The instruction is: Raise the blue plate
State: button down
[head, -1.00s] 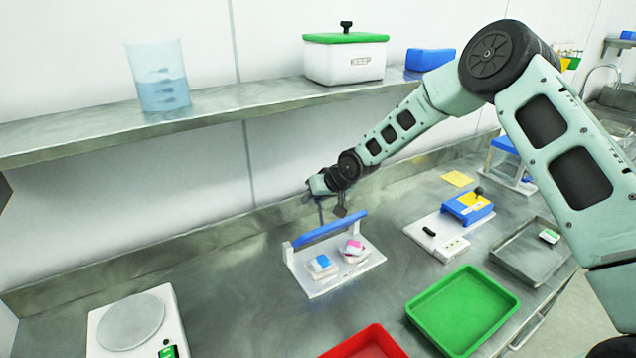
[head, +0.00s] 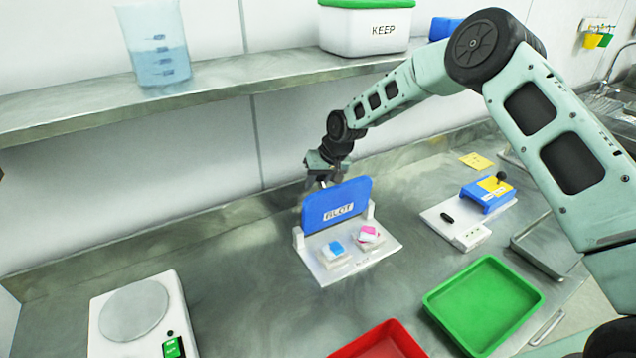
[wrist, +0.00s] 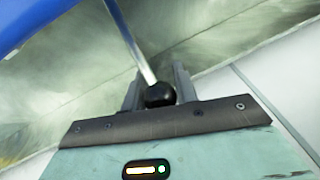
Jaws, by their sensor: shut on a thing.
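The blue plate (head: 337,203), lettered "BLOT", stands steeply raised on its white base (head: 352,262). My gripper (head: 325,177) is behind the plate's upper edge in the head view. In the wrist view my gripper (wrist: 160,93) is shut on a black ball knob (wrist: 159,95) at the end of a thin metal rod (wrist: 130,38). The rod runs toward the blue plate (wrist: 28,20) at the upper left. In front of the plate, the base holds two small pads, one with a blue piece (head: 337,248) and one with a pink piece (head: 369,234).
A white scale (head: 140,315) stands at left. A red tray (head: 385,342) and a green tray (head: 485,300) lie in front. A blue and yellow device (head: 485,195) stands to the right. A shelf (head: 220,90) overhangs behind, carrying a beaker (head: 155,45) and a "KEEP" box (head: 365,32).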

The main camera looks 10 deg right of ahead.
jog(key=shift+s+d+f, duration=0.1)
jog(key=shift+s+f, duration=0.2)
jog(key=shift+f, duration=0.2)
jog(key=c, duration=1.1)
grip_release()
jog(key=shift+w+r, duration=0.1)
jog(key=shift+r, duration=0.05)
jog(key=shift+r, duration=0.15)
